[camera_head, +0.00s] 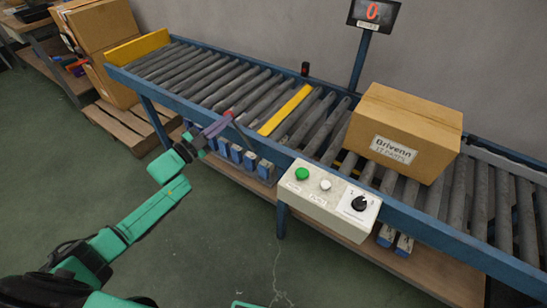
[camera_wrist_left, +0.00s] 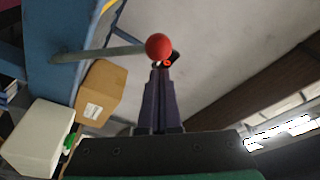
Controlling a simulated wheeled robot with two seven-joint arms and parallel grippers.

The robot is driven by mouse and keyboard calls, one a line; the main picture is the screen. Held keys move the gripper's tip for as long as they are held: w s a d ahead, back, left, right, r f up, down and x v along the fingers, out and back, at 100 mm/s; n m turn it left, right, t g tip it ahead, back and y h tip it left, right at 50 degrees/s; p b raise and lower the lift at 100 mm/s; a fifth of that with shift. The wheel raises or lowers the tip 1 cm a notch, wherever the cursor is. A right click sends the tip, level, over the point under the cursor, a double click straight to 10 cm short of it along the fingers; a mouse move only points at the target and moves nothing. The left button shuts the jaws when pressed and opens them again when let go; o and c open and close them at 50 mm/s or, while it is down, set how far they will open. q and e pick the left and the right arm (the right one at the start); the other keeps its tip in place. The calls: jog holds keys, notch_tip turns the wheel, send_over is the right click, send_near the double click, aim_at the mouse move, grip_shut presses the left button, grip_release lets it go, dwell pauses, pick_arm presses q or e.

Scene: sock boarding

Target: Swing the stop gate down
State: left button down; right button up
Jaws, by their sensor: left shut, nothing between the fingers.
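A yellow bar (camera_head: 287,110) lies across the conveyor rollers and looks like the stop gate; I cannot tell its exact height. A lever with a red ball knob (camera_head: 228,114) stands at the conveyor's near side. My left gripper (camera_head: 221,122) is shut and empty, its dark fingertips at the knob. In the left wrist view, the red knob (camera_wrist_left: 158,46) appears just beyond the closed fingertips (camera_wrist_left: 163,68), with its grey rod (camera_wrist_left: 98,51) running left to the blue frame. I cannot tell whether the fingers touch the knob. My right gripper is not in view.
A cardboard box (camera_head: 405,133) sits on the rollers at the right. A control box (camera_head: 329,200) with green and white buttons and a dial hangs on the near rail. A yellow end plate (camera_head: 138,48) closes the conveyor's left end. A pallet (camera_head: 125,128) stands left; floor in front is clear.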

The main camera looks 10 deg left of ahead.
pick_arm(q)
jog(key=shift+w+a+f+n, duration=0.15)
jog(key=shift+a+f+n, duration=0.1)
jog(key=shift+a+n, duration=0.2)
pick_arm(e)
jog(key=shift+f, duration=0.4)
